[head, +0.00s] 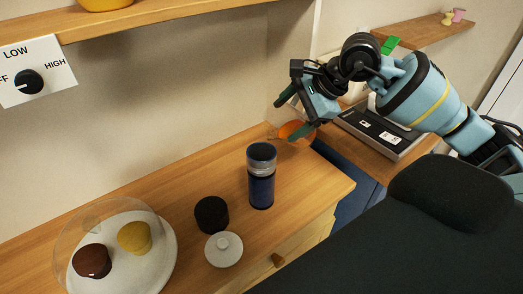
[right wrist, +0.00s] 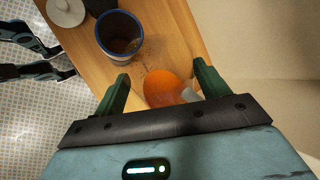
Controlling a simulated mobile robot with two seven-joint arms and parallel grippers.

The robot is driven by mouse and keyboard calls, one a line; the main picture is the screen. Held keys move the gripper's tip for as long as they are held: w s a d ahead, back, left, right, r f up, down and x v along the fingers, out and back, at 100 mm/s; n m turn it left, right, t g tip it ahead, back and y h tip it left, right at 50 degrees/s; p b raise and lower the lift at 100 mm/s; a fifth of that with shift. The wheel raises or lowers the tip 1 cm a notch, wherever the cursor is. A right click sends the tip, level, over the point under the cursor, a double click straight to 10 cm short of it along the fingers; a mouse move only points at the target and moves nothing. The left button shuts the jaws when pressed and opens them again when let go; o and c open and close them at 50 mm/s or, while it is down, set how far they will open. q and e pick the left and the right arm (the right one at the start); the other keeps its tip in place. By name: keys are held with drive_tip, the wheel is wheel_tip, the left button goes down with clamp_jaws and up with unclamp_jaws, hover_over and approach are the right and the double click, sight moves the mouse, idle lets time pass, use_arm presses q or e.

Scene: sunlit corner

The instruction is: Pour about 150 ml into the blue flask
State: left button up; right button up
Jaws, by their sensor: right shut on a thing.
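The blue flask (head: 261,190) stands upright on the wooden counter, with a grey band near its open top. In the right wrist view I look down into its mouth (right wrist: 121,37); the inside is dark and I cannot tell the level. My right gripper (head: 296,118) is behind and to the right of the flask, shut on a rounded orange vessel (head: 292,131). In the right wrist view the orange vessel (right wrist: 165,88) sits between the green fingers, with a pale grey part at its right. Fingers hide some of it. I cannot tell whether liquid is flowing.
A black round object (head: 211,214) and a white lid (head: 224,249) lie in front of the flask. A glass dome (head: 88,222) covers brown and yellow cakes at left. A grey flat device (head: 383,132) is at right. A shelf (head: 160,22) hangs above.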

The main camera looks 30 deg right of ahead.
sight(307, 120)
use_arm(q)
drive_tip(key=shift+a, duration=0.1)
